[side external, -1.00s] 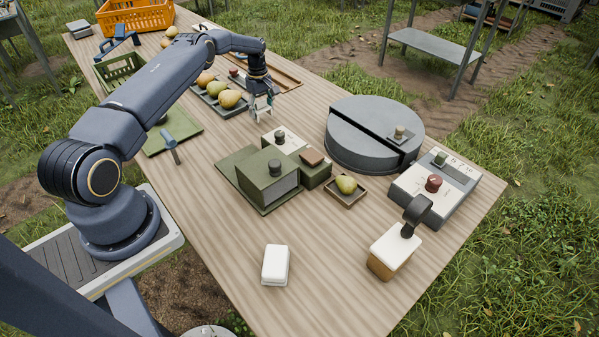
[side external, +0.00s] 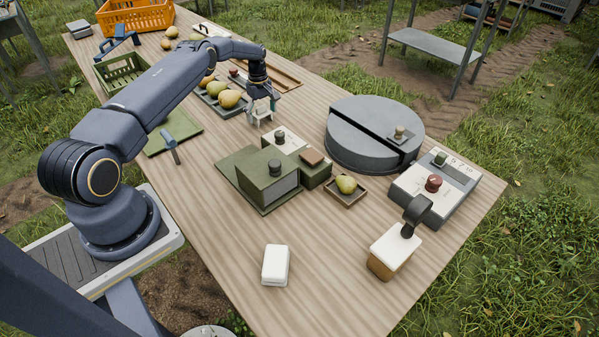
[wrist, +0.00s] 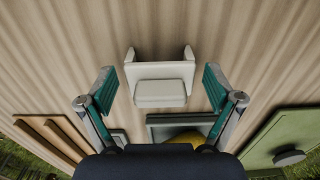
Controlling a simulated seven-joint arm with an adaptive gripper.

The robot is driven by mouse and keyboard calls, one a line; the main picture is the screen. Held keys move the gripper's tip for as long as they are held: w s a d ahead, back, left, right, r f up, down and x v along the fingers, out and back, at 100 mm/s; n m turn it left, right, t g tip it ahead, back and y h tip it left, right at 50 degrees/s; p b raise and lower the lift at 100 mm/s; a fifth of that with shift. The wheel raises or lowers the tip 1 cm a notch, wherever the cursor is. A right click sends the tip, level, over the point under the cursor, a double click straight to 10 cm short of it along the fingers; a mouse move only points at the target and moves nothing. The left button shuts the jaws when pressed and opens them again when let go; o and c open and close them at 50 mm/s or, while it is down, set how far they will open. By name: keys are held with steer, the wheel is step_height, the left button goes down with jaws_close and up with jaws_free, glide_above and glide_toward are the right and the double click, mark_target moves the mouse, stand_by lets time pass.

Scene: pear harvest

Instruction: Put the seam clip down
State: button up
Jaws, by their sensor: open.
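The seam clip (wrist: 161,92), a pale grey-white U-shaped piece with a raised block, shows in the wrist view between my fingers, against the wooden tabletop. My gripper (wrist: 160,86) is open, with one teal-padded finger on each side and a visible gap to the clip on both sides. In the side view my gripper (side external: 262,109) points down, low over the table beside the pear tray, and partly hides the clip. The clip appears to rest on the wood.
A grey tray of pears (side external: 209,100) stands close to my gripper. A green box with a knob (side external: 268,176) and a white-topped block (side external: 288,140) stand nearer the camera. A round grey drum (side external: 362,150) is to the right.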

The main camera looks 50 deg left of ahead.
mark_target(261, 106)
steer(key=shift+r, duration=0.1)
step_height(261, 106, up, 12)
steer(key=shift+f, duration=0.25)
steer(key=d+r+m, duration=0.3)
steer(key=d+r, duration=0.4)
steer(key=r, duration=0.4)
steer(key=s+d+r+m+t, duration=0.3)
steer(key=s+d+r+m, duration=0.55)
steer(key=d+r, duration=0.65)
steer(key=s+d+f+m+t, duration=0.1)
steer(key=s+d+m, duration=0.2)
steer(key=s, duration=0.8)
steer(key=s+d+f+m+t, duration=0.1)
steer(key=s+d+m, duration=0.2)
steer(key=s+d, duration=0.4)
steer(key=s, duration=0.4)
steer(key=shift+s+f+t, duration=0.25)
steer(key=shift+f+t, duration=0.05)
steer(key=shift+f, duration=0.05)
steer(key=shift+m, duration=0.25)
